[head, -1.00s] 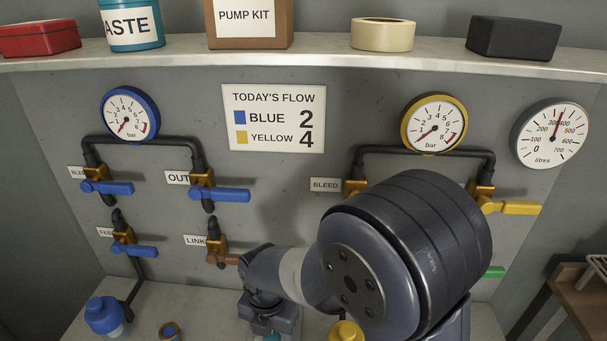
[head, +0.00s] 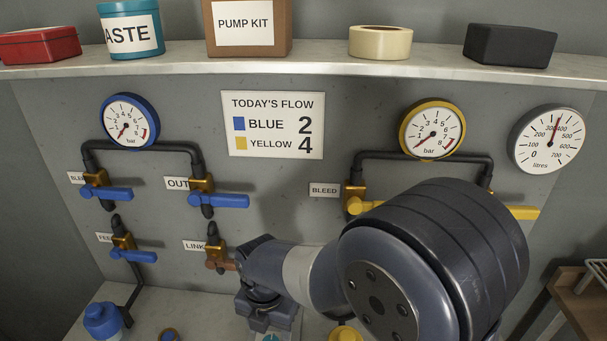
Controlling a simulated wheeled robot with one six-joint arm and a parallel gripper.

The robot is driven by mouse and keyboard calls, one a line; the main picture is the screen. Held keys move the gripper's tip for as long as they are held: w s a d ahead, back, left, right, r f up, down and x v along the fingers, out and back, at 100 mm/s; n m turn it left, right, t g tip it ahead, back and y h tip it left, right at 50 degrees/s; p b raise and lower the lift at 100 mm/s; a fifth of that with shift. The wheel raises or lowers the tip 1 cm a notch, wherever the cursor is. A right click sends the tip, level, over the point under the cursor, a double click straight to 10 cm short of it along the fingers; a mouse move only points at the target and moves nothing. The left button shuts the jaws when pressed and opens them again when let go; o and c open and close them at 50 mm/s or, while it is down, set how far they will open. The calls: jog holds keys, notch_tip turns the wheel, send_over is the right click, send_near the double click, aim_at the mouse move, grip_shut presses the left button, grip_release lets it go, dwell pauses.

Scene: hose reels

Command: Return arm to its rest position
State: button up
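My arm fills the lower right of the head view. Its large dark joint hides part of the yellow pipework and the panel behind it. I cannot tell whether the arm touches that handle. My gripper's fingers do not show; the wrist points down toward the lower ledge (head: 205,300) at the bottom edge of the picture.
Blue valve handles (head: 218,200) and yellow handles stick out of the grey panel (head: 60,125). Gauges and a flow sign (head: 273,124) hang above. A shelf (head: 300,62) with boxes and tape runs over the top. A blue bottle (head: 103,321) stands lower left; a wooden stand (head: 578,290) is at right.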

aim_at(271, 340)
notch_tip(271, 340, up, 7)
notch_tip(271, 340, down, 11)
jog(key=shift+f+b, duration=0.15)
jog(key=shift+b, duration=0.15)
jog(key=m, duration=1.8)
jog(key=shift+s+m, duration=0.1)
jog(key=shift+m, duration=2.9)
jog(key=shift+d, duration=0.1)
